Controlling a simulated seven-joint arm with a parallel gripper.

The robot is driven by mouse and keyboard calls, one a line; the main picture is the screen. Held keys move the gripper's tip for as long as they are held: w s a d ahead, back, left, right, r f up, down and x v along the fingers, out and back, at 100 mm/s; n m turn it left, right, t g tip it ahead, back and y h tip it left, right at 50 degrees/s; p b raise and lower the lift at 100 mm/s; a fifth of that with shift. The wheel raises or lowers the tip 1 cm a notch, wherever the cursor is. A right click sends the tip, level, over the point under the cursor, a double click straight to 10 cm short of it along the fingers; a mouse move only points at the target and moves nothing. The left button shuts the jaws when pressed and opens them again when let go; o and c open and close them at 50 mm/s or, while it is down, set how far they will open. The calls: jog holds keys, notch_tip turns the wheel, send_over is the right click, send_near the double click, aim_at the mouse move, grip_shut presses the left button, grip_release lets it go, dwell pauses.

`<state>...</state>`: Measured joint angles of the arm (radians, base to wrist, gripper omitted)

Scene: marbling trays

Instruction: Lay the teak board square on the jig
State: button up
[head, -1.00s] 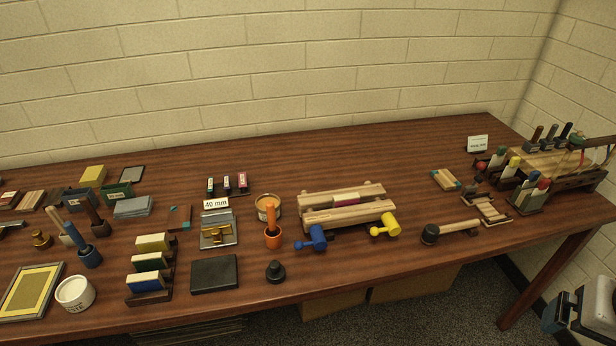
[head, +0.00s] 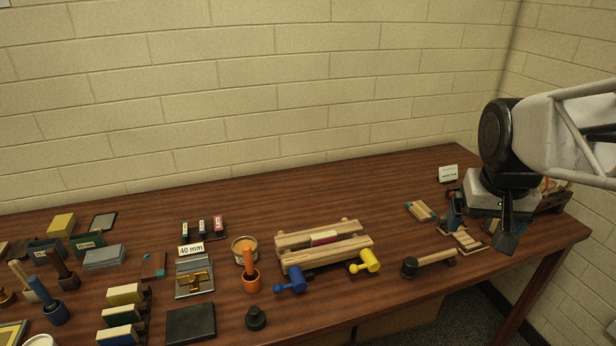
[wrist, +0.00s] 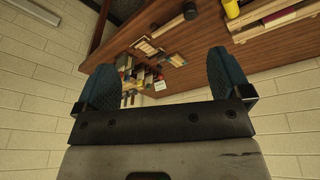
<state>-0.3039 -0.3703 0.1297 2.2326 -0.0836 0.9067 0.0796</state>
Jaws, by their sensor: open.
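A small light-brown board with teal ends (head: 422,211), which looks like the teak board, lies flat at the table's right; it also shows in the wrist view (wrist: 176,60). Just right of it is a low wooden frame (head: 462,240), possibly the jig, partly hidden by my gripper; it also shows in the wrist view (wrist: 147,46). My gripper (head: 480,227) is open and empty, hanging over the table's right end, to the right of the board and apart from it. Its two blue fingers stand wide apart in the wrist view (wrist: 162,78).
A black-headed mallet (head: 428,262) lies in front of the frame. A wooden clamp (head: 322,245) with blue and yellow handles stands left of it. A white card (head: 448,173) stands behind the board. My arm hides much of the rack at the right end. Bare table lies behind the clamp.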

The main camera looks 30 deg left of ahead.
jog(key=w+a+f+n, duration=0.1)
jog(key=w+a+n, duration=0.15)
jog(key=a, duration=1.05)
jog(key=w+a+f+n, duration=0.1)
jog(key=w+a, duration=0.3)
jog(key=a, duration=1)
jog(key=w+a+f+n, duration=0.15)
jog(key=w+a, duration=0.25)
jog(key=a, duration=0.9)
jog(key=n+g, duration=0.1)
jog(key=g, duration=0.1)
send_over(153, 266)
jog(key=shift+y, duration=0.4)
jog(key=f, duration=1.9)
jog(key=shift+w+d+f, duration=0.1)
jog(key=shift+w+d, duration=0.05)
jog(key=shift+d, duration=0.2)
jog(key=shift+s+a+f, duration=0.15)
jog(key=shift+s+f, duration=0.05)
jog(key=shift+s, duration=0.15)
jog(key=shift+f, duration=0.15)
jog(key=shift+w+a+f, duration=0.1)
jog(key=shift+w+f, duration=0.05)
jog(key=shift+f, duration=1)
